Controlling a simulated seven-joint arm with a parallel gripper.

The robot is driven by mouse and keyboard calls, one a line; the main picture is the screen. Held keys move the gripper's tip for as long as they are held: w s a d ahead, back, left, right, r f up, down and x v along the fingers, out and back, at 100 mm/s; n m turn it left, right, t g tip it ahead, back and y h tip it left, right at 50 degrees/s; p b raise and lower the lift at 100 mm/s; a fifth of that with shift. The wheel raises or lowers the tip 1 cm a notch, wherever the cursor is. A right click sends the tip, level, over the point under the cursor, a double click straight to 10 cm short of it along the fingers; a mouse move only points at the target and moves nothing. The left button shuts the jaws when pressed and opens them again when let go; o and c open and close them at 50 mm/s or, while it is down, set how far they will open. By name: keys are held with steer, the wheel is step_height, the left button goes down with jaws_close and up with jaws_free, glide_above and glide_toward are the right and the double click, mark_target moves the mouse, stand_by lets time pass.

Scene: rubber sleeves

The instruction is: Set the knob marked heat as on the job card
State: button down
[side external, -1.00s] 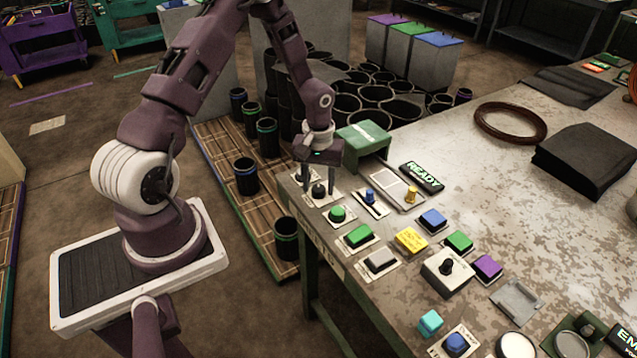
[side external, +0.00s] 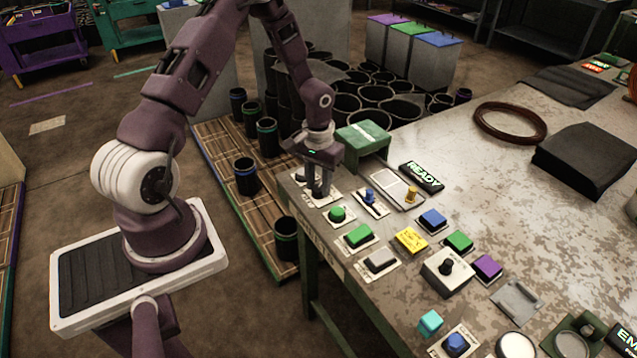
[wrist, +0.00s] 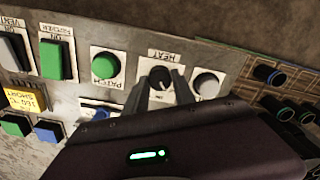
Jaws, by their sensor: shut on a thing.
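The heat knob (wrist: 159,74) is small, round and black, on a white plate lettered HEAT, upside down in the wrist view. My gripper (wrist: 162,88) has its two fingers closed around the knob from both sides. In the side view my gripper (side external: 319,190) is down at the bench's left corner, and its fingers hide most of the knob. The knob's pointer and scale cannot be made out. A yellow card (side external: 411,240), likely the job card, lies on the bench; in the wrist view this card (wrist: 24,97) carries black print, apparently "360" and "SHORT".
A round grey button (wrist: 207,84) and the green PATCH button (wrist: 105,65) flank the knob closely. A blue-handled switch (side external: 371,197), a READY sign (side external: 421,176) and a green box-like stand (side external: 363,138) are near. Black sleeves stand beyond the bench edge.

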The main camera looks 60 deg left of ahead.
mark_target(318, 188)
steer(key=m, duration=0.3)
steer(key=shift+m, duration=2.1)
steer(key=c, duration=1)
jaws_free()
steer(key=shift+c, duration=0.2)
steer(key=shift+r, duration=0.1)
step_height(318, 188, up, 7)
steer(key=shift+r, duration=0.1)
